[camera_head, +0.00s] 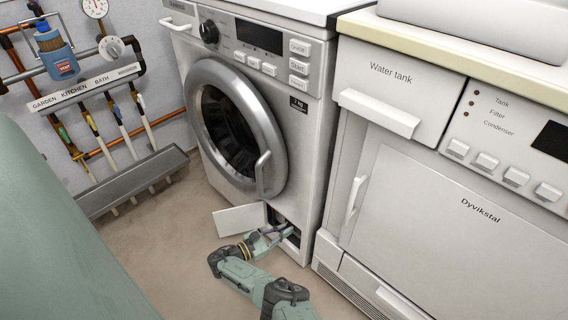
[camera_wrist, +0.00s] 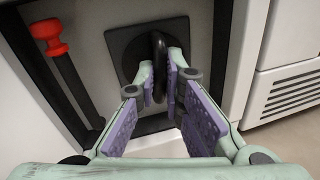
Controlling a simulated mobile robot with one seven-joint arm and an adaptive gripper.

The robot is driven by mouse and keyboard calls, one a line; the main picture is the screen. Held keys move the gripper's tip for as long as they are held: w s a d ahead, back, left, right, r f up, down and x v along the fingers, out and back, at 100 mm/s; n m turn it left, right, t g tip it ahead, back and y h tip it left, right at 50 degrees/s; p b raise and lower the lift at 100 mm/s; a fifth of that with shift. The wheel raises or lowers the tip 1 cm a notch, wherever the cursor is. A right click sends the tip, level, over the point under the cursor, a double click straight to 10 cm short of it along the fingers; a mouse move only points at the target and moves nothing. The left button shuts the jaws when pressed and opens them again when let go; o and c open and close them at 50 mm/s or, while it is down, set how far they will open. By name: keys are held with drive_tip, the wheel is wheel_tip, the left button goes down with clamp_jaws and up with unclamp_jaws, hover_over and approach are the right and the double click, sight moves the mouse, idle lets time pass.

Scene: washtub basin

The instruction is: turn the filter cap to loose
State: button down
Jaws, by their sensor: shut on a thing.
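The filter cap (camera_wrist: 160,45) is a dark round piece with a raised grip bar on a dark square plate, inside the small compartment at the washing machine's lower right front. My gripper (camera_wrist: 163,85), with green fingers and purple pads, reaches straight at it in the wrist view, and its fingertips are closed on the bar from both sides. In the head view my gripper (camera_head: 277,233) enters the open compartment, and the cap is hidden there. The compartment's white flap (camera_head: 240,219) stands open to the left.
A dark hose with a red end (camera_wrist: 50,37) lies left of the cap inside the compartment. The washing machine (camera_head: 260,110) has its round door shut. A white dryer (camera_head: 420,200) stands close on the right. A grey trough (camera_head: 135,182) and pipes are at the left wall.

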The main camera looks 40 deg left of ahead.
drive_tip(key=shift+n, duration=0.6)
drive_tip(key=c, duration=1.7)
unclamp_jaws()
